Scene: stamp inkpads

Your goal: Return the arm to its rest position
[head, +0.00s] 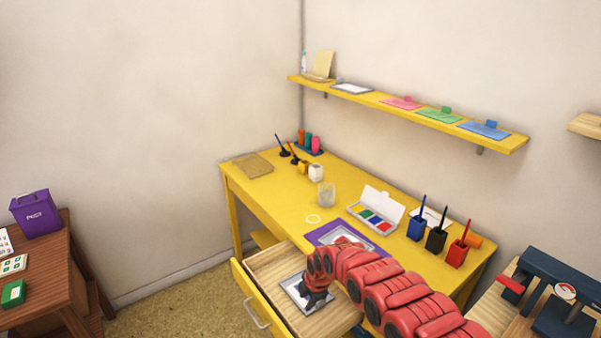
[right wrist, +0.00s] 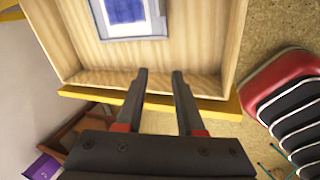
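My right arm reaches in from the lower right in the head view, with its gripper (head: 314,302) over the open drawer (head: 262,268) of the yellow desk. In the right wrist view the two black fingers of the gripper (right wrist: 160,72) are apart with nothing between them. An inkpad with a blue pad in a pale grey case (right wrist: 128,14) lies in the drawer, beyond the fingertips. It also shows in the head view (head: 291,287), partly hidden by the gripper. My left gripper is in neither view.
The yellow desk (head: 290,207) holds a paint set (head: 377,212), a purple-edged mat (head: 326,232), a glass and pen cups. A shelf (head: 405,110) with stamp pads runs along the wall. A brown side table (head: 45,265) stands at left. Bare floor (head: 190,310) lies between.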

